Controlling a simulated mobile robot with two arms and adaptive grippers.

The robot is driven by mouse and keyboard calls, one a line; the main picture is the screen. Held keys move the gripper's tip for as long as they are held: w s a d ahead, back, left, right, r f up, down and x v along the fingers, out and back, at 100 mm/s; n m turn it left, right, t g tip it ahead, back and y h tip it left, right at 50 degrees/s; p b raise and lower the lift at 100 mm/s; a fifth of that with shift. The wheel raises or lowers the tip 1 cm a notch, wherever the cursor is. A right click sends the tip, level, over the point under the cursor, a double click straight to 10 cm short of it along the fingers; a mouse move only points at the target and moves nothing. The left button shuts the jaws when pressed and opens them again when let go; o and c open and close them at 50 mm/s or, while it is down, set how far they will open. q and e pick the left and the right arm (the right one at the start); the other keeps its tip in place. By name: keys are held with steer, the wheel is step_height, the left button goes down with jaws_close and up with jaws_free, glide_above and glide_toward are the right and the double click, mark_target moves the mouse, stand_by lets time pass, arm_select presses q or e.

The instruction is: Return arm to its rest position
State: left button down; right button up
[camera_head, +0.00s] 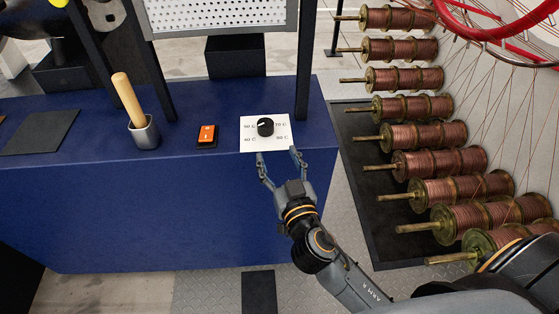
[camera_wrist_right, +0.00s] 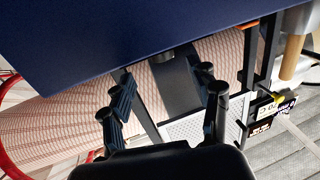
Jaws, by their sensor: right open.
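My right gripper (camera_head: 279,165) is open and empty, just in front of the blue bench's front edge. Its fingertips point toward a white dial plate with temperature labels (camera_head: 253,144). A black knob (camera_head: 265,127) sits on the plate. The fingers are apart from the knob. In the right wrist view the open fingers of the right gripper (camera_wrist_right: 165,98) show with nothing between them. My left gripper does not show clearly in the head view.
The blue bench (camera_head: 150,215) carries an orange switch (camera_head: 207,134) and a wooden-handled tool in a metal cup (camera_head: 145,133). Several copper spools (camera_head: 430,135) stand in a rack on the right. A perforated panel (camera_head: 220,14) hangs on dark posts behind.

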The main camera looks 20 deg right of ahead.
steer(key=shift+s, duration=0.4)
steer(key=s+d+f+n+g+p, duration=0.1)
steer(key=s+f+g, duration=0.2)
steer(key=f, duration=0.9)
steer(key=s+f+n+g+y+p, duration=0.1)
steer(key=s+f+g, duration=0.2)
steer(key=f, duration=0.8)
steer(key=s+d+f+n+g, duration=0.1)
steer(key=s+f+g, duration=0.2)
steer(key=f, duration=0.9)
steer(key=s+d+f+g, duration=0.1)
steer(key=s+f+g, duration=0.1)
steer(key=s+f, duration=0.4)
steer(key=s+d+f+g+p, duration=0.1)
steer(key=s+f, duration=0.5)
steer(key=s, duration=0.8)
steer(key=s+d+f+g+p, duration=0.1)
steer(key=s+f+g, duration=0.4)
steer(key=s, duration=0.5)
steer(key=shift+s+d+f, duration=0.35)
steer(key=shift+d+f, duration=0.25)
steer(key=shift+d, duration=0.3)
